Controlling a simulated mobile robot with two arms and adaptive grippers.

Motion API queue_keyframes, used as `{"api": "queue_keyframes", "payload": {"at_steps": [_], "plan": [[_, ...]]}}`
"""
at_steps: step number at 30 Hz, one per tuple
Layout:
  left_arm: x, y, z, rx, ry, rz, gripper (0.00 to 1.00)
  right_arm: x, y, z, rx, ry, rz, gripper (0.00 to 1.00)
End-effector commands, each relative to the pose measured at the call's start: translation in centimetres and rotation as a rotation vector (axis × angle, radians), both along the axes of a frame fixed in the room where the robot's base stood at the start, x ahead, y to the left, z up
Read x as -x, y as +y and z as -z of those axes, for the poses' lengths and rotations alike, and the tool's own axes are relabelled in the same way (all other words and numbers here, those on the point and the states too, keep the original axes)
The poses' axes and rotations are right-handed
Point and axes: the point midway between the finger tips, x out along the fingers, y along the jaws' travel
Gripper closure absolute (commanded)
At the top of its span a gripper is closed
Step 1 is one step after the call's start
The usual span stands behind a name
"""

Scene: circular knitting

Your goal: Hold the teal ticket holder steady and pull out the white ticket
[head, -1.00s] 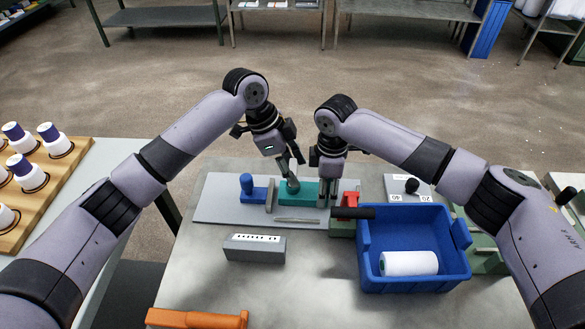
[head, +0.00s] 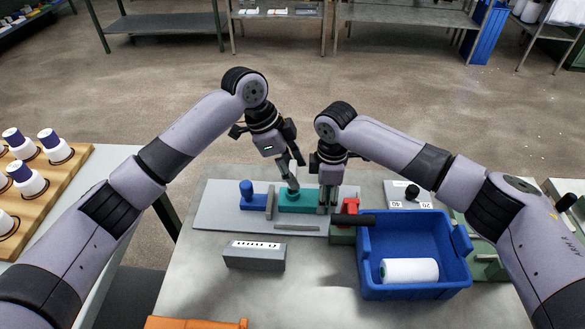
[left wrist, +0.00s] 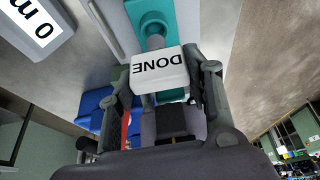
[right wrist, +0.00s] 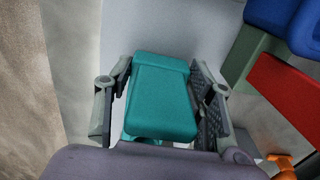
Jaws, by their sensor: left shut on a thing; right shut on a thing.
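The teal ticket holder (head: 298,200) stands on the light grey board, and it fills the middle of the right wrist view (right wrist: 160,95). My right gripper (head: 329,203) is shut on its right end, with a finger on either side. My left gripper (head: 293,178) is above the holder, shut on the white ticket. The ticket, marked DONE, shows between the left fingers in the left wrist view (left wrist: 159,70). A short grey-teal rounded piece lies between ticket and holder there. I cannot tell whether the ticket's lower end is inside the holder.
A blue block with a knob (head: 252,198) is left of the holder. A blue bin (head: 415,287) with a white spool stands at front right, beside a red and green block (head: 347,215). A grey labelled block (head: 254,256) lies in front.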

Motion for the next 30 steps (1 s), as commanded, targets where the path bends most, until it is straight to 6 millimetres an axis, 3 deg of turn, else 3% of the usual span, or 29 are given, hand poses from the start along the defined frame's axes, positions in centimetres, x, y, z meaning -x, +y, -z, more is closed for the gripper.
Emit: {"api": "queue_keyframes", "payload": {"at_steps": [11, 30], "plan": [[0.0, 0.0, -0.2, 0.001, -0.001, 0.0, 0.81, 0.0, 0.0, 0.0, -0.001, 0.0, 0.0, 0.86], [0.0, -0.1, -5.1, 0.001, -0.002, 0.0, 0.81, 0.0, 0.0, 0.0, -0.001, -0.001, 0.0, 0.86]]}}
